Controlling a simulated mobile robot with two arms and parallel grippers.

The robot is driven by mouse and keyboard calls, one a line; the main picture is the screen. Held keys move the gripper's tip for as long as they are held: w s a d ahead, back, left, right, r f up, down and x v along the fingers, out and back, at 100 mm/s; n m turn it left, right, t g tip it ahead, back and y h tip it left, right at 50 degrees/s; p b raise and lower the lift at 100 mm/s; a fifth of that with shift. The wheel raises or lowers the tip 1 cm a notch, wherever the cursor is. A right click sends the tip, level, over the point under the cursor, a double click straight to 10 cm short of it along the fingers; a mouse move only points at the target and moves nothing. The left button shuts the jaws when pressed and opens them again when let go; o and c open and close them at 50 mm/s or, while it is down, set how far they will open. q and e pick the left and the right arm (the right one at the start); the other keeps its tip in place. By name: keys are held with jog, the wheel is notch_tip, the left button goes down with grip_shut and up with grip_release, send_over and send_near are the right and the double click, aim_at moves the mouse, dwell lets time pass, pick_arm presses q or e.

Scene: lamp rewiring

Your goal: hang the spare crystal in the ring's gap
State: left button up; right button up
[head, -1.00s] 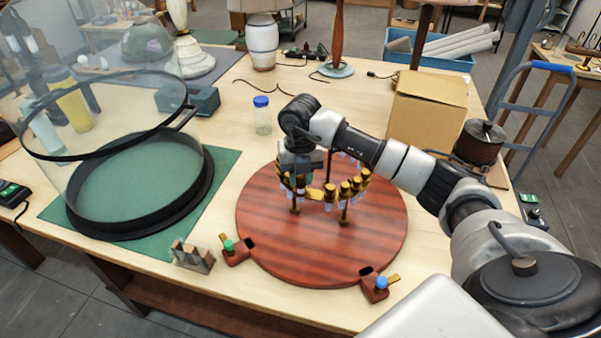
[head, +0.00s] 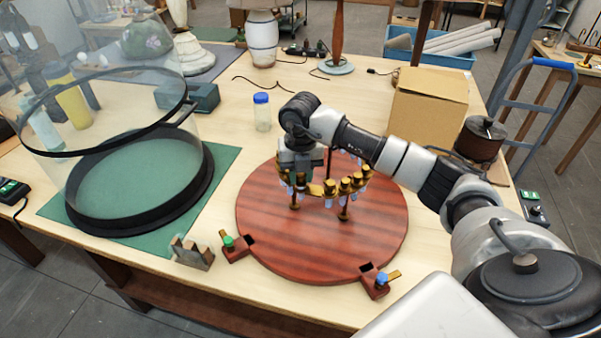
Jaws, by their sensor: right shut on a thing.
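The brass ring (head: 330,187) stands on short posts above a round red-brown wooden board (head: 375,230). Several small pale crystals hang from it under brass caps. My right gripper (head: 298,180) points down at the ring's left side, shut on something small. My wrist and the ring hide what it holds, so I cannot make out the spare crystal or the gap clearly. I cannot tell whether the held thing touches the ring. My left gripper is not in view.
Two small red clamps, with a green knob (head: 228,241) and a blue knob (head: 382,278), sit at the board's front edge. A glass cylinder with a black rim (head: 140,225) stands left on a green mat. A blue-capped jar (head: 262,112) and cardboard box (head: 428,105) stand behind.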

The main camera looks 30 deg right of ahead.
jog(key=o, duration=1)
jog(key=shift+s+d, duration=0.2)
jog(key=shift+d, duration=0.05)
jog(key=shift+w+a+r, duration=0.1)
jog(key=shift+a, duration=0.15)
